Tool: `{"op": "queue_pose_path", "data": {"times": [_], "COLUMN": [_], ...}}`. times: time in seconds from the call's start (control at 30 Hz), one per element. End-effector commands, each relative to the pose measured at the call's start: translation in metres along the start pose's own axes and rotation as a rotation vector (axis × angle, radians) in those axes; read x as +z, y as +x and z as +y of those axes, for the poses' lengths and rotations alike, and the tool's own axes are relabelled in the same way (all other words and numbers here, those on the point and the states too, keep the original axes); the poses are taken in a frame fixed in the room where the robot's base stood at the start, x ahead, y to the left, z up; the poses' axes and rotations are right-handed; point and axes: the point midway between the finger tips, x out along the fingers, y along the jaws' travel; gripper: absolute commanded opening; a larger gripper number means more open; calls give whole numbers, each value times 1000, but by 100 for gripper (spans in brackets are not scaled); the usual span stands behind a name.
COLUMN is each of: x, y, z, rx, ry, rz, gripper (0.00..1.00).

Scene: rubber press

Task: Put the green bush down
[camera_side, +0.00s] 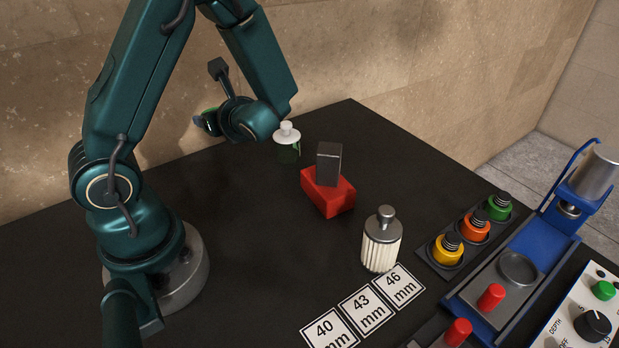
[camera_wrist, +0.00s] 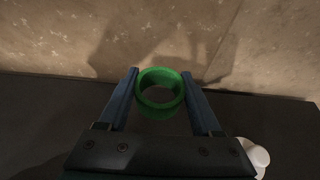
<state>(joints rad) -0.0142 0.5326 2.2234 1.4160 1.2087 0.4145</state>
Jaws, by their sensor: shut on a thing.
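The green bush is a bright green ring (camera_wrist: 158,104), held between the two blue fingers of my gripper (camera_wrist: 160,88) in the wrist view. Its open bore faces the camera. The gripper is shut on it from both sides. In the side view my gripper (camera_side: 204,122) is at the back left, near the stone wall and above the dark table. Only a small bit of green (camera_side: 211,121) shows there, and the rest of the bush is hidden by the wrist. Its height over the table is hard to tell.
A red block with a dark block (camera_side: 328,192), a ribbed jar (camera_side: 380,250) and size cards (camera_side: 365,309) lie further right. Beyond are a rack of coloured pieces (camera_side: 463,240) and a blue press (camera_side: 520,245). The table's left middle is clear.

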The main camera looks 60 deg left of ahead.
Motion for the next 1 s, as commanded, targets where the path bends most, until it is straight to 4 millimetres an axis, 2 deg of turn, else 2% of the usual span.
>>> {"op": "queue_pose_path", "data": {"times": [0.77, 1.0], "x": [71, 51], "y": [-29, -30], "z": [0, 23], "rx": [-1, 165], "ry": [-6, -63], "rz": [1, 1], "gripper": [13, 13]}}
